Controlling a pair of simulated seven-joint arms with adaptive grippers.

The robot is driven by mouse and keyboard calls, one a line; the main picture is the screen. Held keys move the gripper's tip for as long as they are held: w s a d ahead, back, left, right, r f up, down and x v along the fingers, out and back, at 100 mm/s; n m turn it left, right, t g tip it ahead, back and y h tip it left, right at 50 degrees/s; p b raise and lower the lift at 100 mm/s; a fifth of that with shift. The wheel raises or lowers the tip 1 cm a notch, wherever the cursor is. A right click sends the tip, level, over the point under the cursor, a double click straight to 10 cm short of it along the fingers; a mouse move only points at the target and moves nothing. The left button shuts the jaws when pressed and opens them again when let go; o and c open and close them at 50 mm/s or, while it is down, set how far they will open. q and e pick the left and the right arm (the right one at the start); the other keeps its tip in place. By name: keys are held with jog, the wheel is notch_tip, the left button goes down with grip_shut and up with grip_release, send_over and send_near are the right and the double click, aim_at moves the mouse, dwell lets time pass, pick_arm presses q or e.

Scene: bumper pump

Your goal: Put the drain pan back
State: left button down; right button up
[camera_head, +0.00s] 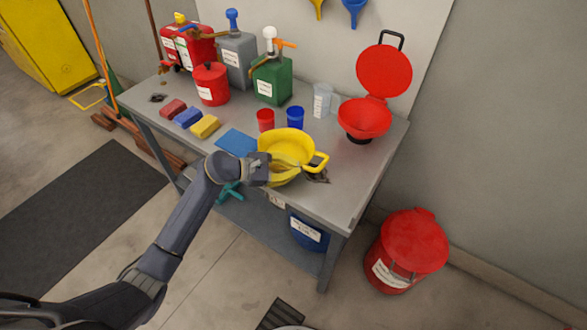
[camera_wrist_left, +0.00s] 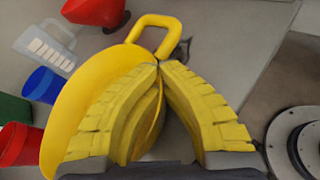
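The yellow drain pan (camera_head: 287,143), round with a loop handle at its right, is at the front of the workbench in the head view. My left gripper (camera_head: 312,174) reaches across the pan's near side. In the left wrist view its fingers (camera_wrist_left: 160,68) close together at the tips, with the wall of the pan (camera_wrist_left: 75,110) between them. The handle (camera_wrist_left: 157,24) lies just beyond the fingertips. My right gripper is not in view.
The workbench (camera_head: 345,195) holds a blue mat (camera_head: 237,143), red cup (camera_head: 265,120), blue cup (camera_head: 295,117), clear jug (camera_head: 322,100), red funnel (camera_head: 365,117) with lid and several pump cans behind. A red bin (camera_head: 408,245) stands on the floor at right. The bench's front right is clear.

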pick_arm(q)
jog(key=c, duration=1.6)
grip_release()
jog(key=shift+f, duration=0.1)
jog(key=v, duration=1.2)
